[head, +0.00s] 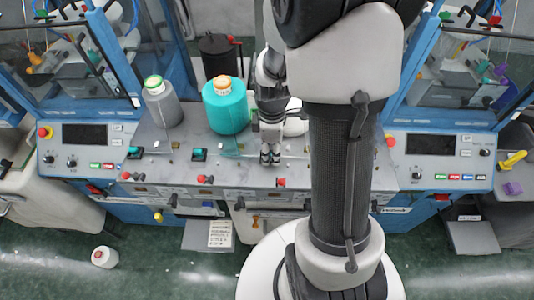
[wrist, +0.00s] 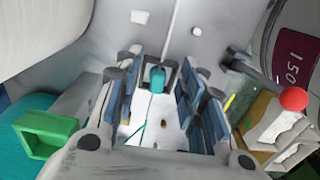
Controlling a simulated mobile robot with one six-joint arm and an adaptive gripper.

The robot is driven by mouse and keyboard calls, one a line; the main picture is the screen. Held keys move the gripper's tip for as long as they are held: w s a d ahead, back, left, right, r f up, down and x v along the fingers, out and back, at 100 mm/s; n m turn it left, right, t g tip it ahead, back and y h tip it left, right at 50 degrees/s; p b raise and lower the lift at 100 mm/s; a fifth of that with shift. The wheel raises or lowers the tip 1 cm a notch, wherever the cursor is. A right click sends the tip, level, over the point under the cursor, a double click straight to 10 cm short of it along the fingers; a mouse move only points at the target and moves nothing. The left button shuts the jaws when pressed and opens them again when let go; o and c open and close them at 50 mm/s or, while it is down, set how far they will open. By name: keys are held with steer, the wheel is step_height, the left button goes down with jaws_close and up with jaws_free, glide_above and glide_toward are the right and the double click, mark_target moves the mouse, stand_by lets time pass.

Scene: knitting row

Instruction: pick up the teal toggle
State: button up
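In the wrist view a small teal toggle (wrist: 157,78) stands on a dark square plate on a grey panel. It lies between the blue-padded fingers of my gripper (wrist: 159,88), towards their tips. The fingers are apart, with clear space on both sides of the toggle. I cannot tell how far the tips are above the panel. In the head view my gripper (head: 270,156) points down over the grey machine top; the toggle there is hidden. Two other teal toggles on dark plates show to its left, a nearer one (head: 198,154) and a farther one (head: 135,152).
A teal yarn cone (head: 226,108) and a grey cone (head: 162,104) stand left of my gripper. A red-knobbed lever (wrist: 293,98) is at the right in the wrist view, and a green frame-shaped part (wrist: 48,132) at the left. Red knobs (head: 205,179) line the machine's front.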

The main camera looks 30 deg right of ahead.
mark_target(271, 152)
steer(key=shift+c, duration=0.4)
steer(key=c, duration=0.7)
step_height(271, 152, up, 20)
steer(key=shift+r+p, duration=0.1)
steer(key=shift+p, duration=0.45)
